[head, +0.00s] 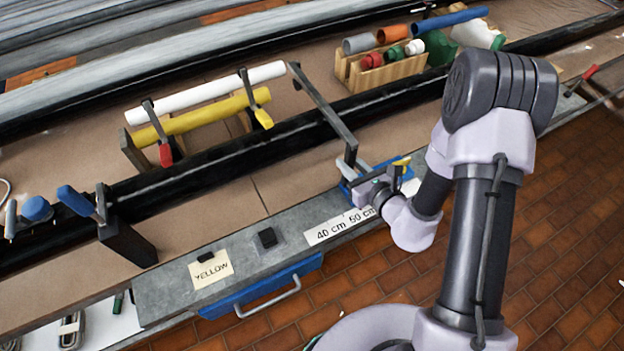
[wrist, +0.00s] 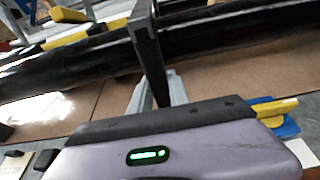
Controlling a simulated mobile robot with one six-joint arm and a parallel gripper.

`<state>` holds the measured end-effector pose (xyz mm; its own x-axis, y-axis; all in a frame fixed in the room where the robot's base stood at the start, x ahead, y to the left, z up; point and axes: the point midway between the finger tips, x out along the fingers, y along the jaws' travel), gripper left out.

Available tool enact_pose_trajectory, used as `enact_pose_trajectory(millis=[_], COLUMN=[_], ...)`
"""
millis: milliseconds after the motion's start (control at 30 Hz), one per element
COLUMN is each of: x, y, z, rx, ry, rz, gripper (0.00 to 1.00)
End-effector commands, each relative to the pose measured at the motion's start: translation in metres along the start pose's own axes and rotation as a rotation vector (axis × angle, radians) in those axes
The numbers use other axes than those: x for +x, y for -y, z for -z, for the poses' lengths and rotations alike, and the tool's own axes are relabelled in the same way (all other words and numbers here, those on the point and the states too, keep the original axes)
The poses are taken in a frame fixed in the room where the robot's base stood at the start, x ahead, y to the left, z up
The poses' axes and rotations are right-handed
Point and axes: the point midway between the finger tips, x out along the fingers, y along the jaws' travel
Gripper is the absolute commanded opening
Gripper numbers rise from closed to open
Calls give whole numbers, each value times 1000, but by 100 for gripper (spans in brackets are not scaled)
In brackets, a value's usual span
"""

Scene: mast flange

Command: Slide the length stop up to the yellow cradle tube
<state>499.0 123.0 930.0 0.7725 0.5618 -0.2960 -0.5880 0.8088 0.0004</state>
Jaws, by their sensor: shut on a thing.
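The length stop (head: 323,108) is a dark grey bar reaching from the bench front across the black rail, its far end near the right end of the white tube. It also shows as a dark upright bar in the wrist view (wrist: 149,55). My gripper (head: 354,164) is at its near end, shut on it; the pale fingers flank it in the wrist view (wrist: 156,92). The yellow cradle tube (head: 200,121) lies left of the stop, with a visible gap between its right end and the bar. Its yellow colour shows at upper left in the wrist view (wrist: 68,38).
A white tube (head: 205,93) lies behind the yellow one. Clamps with yellow (head: 263,117) and red (head: 166,155) handles stand at the tubes. A blue-handled clamp (head: 115,225) is at left. A wooden rack (head: 385,75) holds short tubes. A "YELLOW" note (head: 211,270) lies on the grey front ledge.

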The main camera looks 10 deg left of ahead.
Motion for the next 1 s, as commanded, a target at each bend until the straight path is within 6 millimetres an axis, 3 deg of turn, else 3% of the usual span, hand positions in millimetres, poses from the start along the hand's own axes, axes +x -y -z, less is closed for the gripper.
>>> enact_pose_trajectory(millis=[1000], x=[0], y=[-51], z=[0], rx=[-1], ry=[1], rz=[-1], gripper=[0])
